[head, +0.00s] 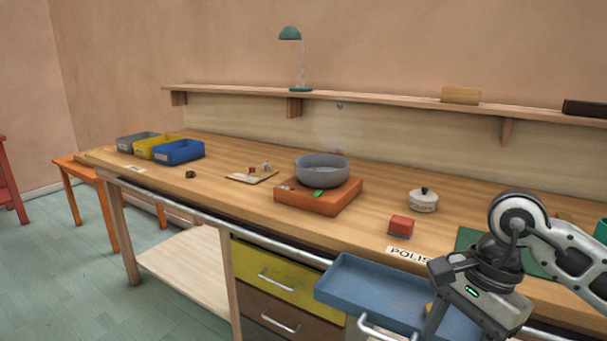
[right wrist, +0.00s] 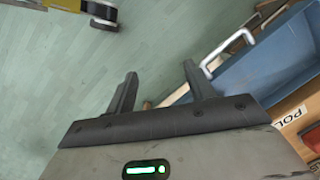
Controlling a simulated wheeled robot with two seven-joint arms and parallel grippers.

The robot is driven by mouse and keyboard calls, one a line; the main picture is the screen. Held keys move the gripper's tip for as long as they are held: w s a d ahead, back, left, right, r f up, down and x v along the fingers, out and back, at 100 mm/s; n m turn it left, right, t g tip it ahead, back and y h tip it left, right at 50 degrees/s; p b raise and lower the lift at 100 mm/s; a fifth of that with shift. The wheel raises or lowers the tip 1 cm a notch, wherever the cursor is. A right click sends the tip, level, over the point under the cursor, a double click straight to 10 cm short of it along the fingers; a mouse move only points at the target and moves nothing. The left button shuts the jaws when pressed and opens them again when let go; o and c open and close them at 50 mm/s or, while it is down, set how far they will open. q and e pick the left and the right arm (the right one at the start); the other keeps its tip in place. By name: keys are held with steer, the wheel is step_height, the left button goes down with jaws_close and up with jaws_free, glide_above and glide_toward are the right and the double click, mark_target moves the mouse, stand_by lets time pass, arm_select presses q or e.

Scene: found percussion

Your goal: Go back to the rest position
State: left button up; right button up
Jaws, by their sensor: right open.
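My right gripper (right wrist: 160,78) is open, with nothing between its two dark fingers in the right wrist view. The floor shows beyond the fingers. In the head view the right arm comes in from the right, and its gripper (head: 440,318) points down in front of the workbench, over the right part of an open blue drawer (head: 365,282). The gripper's body hides part of the drawer, and its fingertips are hard to make out there. The blue drawer also shows at the right of the right wrist view (right wrist: 265,75). My left gripper is not in view.
On the wooden workbench (head: 240,210) stand a grey bowl (head: 322,172) on an orange block (head: 310,200), a red block (head: 400,226), a white lidded pot (head: 423,202) and several bins (head: 180,152). The drawer juts out from the bench front.

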steer(key=s+a+m+g+y, duration=0.25)
steer(key=a+y, duration=0.25)
steer(key=a, duration=0.3)
steer(key=s+a+m+g+y, duration=0.1)
steer(key=s+a+m+y, duration=0.1)
steer(key=s+a+y, duration=0.35)
steer(key=w+a+r+m+t+y, duration=0.3)
steer(key=a+r+m+t+y, duration=0.25)
steer(key=m+y, duration=0.4)
steer(key=w+d+f+m+t+h, duration=0.2)
steer(key=d+f+m+t+h, duration=0.15)
steer(key=m+t, duration=0.45)
steer(key=w+d+f+m+t+h, duration=0.1)
steer(key=d+f+m+t+h, duration=0.3)
steer(key=m, duration=0.8)
steer(key=w+f+m+t+h, duration=0.2)
steer(key=m+t+h, duration=0.3)
steer(key=m, duration=0.5)
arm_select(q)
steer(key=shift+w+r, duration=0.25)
arm_select(e)
steer(key=s+d+f+m+g+h, duration=0.2)
steer(key=s+f+m, duration=0.3)
steer(key=f, duration=0.4)
steer(key=s+d+f+m+g+h, duration=0.3)
steer(key=s+f+m+g+h, duration=0.2)
steer(key=f+m, duration=0.3)
steer(key=shift+s+f+g, duration=0.3)
steer(key=shift+s+f, duration=0.2)
steer(key=shift+f, duration=0.35)
